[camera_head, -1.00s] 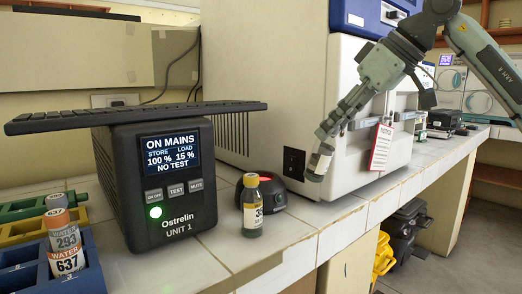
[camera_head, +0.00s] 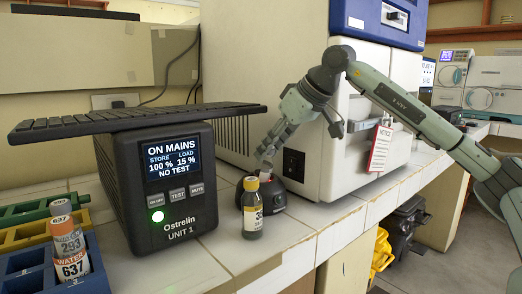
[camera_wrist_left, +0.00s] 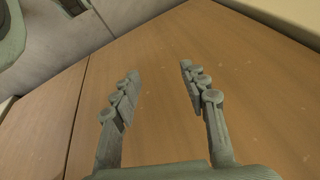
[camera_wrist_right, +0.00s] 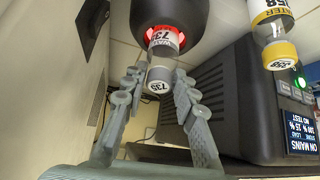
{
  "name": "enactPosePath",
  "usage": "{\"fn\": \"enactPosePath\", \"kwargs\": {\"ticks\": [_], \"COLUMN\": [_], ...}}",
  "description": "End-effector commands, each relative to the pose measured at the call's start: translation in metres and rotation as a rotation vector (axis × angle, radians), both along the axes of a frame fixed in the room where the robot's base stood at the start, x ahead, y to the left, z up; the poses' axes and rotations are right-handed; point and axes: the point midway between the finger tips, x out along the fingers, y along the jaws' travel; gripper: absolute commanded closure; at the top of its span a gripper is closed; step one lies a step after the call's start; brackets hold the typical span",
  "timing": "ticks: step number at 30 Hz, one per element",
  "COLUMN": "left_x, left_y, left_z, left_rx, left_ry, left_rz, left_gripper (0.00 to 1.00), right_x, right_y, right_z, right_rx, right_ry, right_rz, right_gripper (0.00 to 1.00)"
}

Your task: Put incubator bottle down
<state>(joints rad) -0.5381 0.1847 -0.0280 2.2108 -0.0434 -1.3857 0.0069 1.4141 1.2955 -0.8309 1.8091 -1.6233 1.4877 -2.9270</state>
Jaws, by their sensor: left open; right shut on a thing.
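The device (camera_wrist_right: 167,12) also shows in the right wrist view. A yellow-capped bottle (camera_head: 252,212) stands upright on the counter just in front of the device. My left gripper (camera_wrist_left: 158,75) is open and empty above a brown wooden surface; it is outside the head view.
A black power unit (camera_head: 160,190) with a keyboard (camera_head: 135,116) on top stands left of the device. A blue rack (camera_head: 85,283) with orange- and grey-labelled bottles is at the lower left. A large cream machine (camera_head: 300,90) stands behind. The tiled counter (camera_head: 325,217) is clear at front right.

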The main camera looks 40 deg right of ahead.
Motion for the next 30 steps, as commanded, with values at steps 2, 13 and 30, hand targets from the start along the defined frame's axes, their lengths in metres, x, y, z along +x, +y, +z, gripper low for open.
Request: {"fn": "enactPosePath", "kwargs": {"ticks": [2,13,30], "left_x": [0.001,0.001,0.001], "left_y": [0.000,-0.003,-0.003], "left_z": [-0.013,-0.075,-0.072], "left_rx": [-0.008,-0.041,-0.040], "left_ry": [0.015,0.038,0.036], "left_rz": [0.000,-0.002,-0.003], "left_gripper": [0.56,0.56,0.56], "right_x": [0.007,0.025,0.025], "right_y": [0.004,0.007,0.007], "right_z": [0.011,0.000,-0.009], "right_rx": [-0.010,-0.081,-0.078], "right_ry": [0.046,0.285,0.278], "right_rz": [0.003,0.000,0.000], "right_gripper": [1.00,1.00,0.60]}}
